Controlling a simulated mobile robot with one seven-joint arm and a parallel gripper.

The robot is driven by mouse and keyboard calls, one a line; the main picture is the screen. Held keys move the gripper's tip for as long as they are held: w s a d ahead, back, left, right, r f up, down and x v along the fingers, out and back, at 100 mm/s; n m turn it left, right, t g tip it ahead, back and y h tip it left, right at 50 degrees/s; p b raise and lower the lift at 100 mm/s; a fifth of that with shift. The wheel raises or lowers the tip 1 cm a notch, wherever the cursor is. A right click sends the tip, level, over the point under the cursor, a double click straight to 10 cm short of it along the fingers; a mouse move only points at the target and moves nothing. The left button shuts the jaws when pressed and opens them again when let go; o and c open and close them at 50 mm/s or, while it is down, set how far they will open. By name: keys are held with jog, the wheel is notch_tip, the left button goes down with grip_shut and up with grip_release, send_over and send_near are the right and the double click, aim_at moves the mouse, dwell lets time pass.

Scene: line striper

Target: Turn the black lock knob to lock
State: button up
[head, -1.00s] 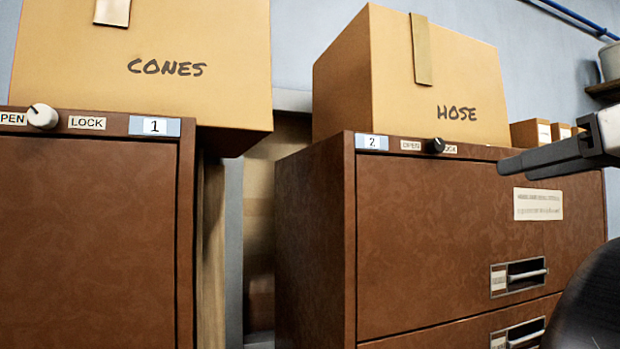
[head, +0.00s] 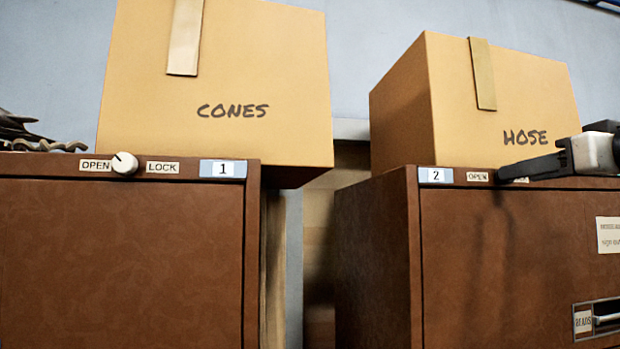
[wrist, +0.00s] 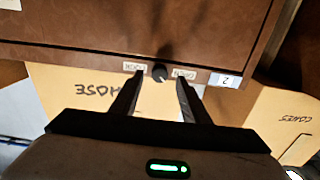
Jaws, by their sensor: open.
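The black lock knob (wrist: 160,72) sits on the top rail of cabinet 2, between the OPEN (wrist: 184,74) and LOCK (wrist: 135,67) labels. The wrist view is upside down, so LOCK appears left of the knob there. My gripper (wrist: 160,76) is open, with one fingertip on each side of the knob. I cannot tell whether either finger touches it. In the head view my gripper (head: 506,171) comes in from the right and hides most of the knob and its LOCK label. The way the knob points is too small to tell.
Cabinet 1 (head: 120,260) at left has a white knob (head: 124,163) between its own OPEN and LOCK labels. A CONES box (head: 225,80) and a HOSE box (head: 505,100) stand on the cabinets. A narrow gap separates the cabinets.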

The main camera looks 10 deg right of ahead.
jog(key=shift+w+a, duration=0.1)
jog(key=shift+w, duration=1.3)
grip_shut()
jog(key=c, duration=1.1)
grip_release()
jog(key=shift+m, duration=0.3)
jog(key=shift+o, duration=0.2)
jog(key=shift+a+r+m+p, duration=0.1)
jog(key=shift+m+p, duration=1.8)
jog(key=shift+m, duration=6.7)
